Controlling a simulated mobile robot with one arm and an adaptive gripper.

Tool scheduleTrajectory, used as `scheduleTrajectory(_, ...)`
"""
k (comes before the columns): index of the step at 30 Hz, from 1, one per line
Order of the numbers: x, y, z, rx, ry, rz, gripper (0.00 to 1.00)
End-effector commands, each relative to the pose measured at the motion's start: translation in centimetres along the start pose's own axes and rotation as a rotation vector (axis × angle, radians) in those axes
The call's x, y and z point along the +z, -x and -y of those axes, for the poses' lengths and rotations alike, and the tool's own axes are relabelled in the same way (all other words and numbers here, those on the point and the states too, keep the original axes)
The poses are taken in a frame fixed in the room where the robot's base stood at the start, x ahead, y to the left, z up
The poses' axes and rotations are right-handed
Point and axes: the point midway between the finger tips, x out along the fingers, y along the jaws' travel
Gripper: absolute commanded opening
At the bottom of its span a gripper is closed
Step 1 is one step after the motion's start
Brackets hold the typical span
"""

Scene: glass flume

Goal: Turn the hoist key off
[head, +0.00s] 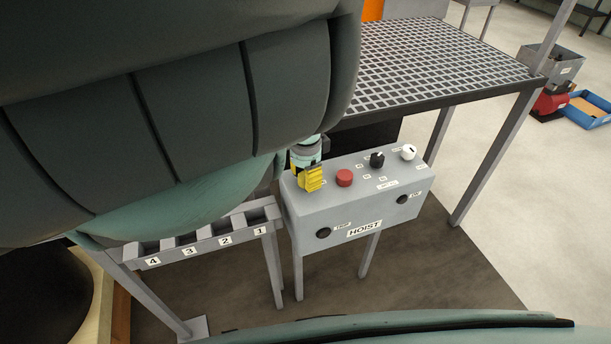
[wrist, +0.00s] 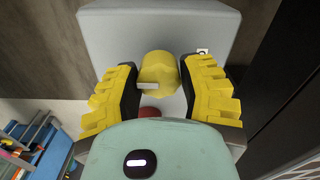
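The grey hoist control box (head: 345,205), labelled HOIST, stands on legs below my arm. On its top are a red button (head: 344,178), a black knob (head: 377,159) and a white round control with a dark mark (head: 408,152) at the right end. I cannot tell for certain which control is the key. My gripper (head: 310,178) is over the left end of the box. In the wrist view, its yellow fingers (wrist: 160,75) are apart, either side of a yellow knob (wrist: 158,68) with a pale bar. Contact with the knob is unclear. The red button is partly hidden.
A numbered grey rack (head: 205,243) stands left of the box. A grating-topped table (head: 430,60) is behind it, with a leg near the box's right. A blue tray (head: 590,110) and a red item (head: 550,102) lie on the floor farther right.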

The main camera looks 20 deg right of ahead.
Motion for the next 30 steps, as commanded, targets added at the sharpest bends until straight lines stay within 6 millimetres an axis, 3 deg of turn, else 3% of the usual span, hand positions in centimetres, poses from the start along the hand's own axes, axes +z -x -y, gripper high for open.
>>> scheduleTrajectory(8, 0.0, 0.0, 0.0, 0.001, 0.001, 0.001, 0.70)
scheduleTrajectory(20, 0.0, 0.7, 0.1, 0.000, 0.002, 0.000, 0.70)
scheduleTrajectory(30, 0.0, 4.8, 0.3, -0.007, 0.002, -0.001, 0.70)
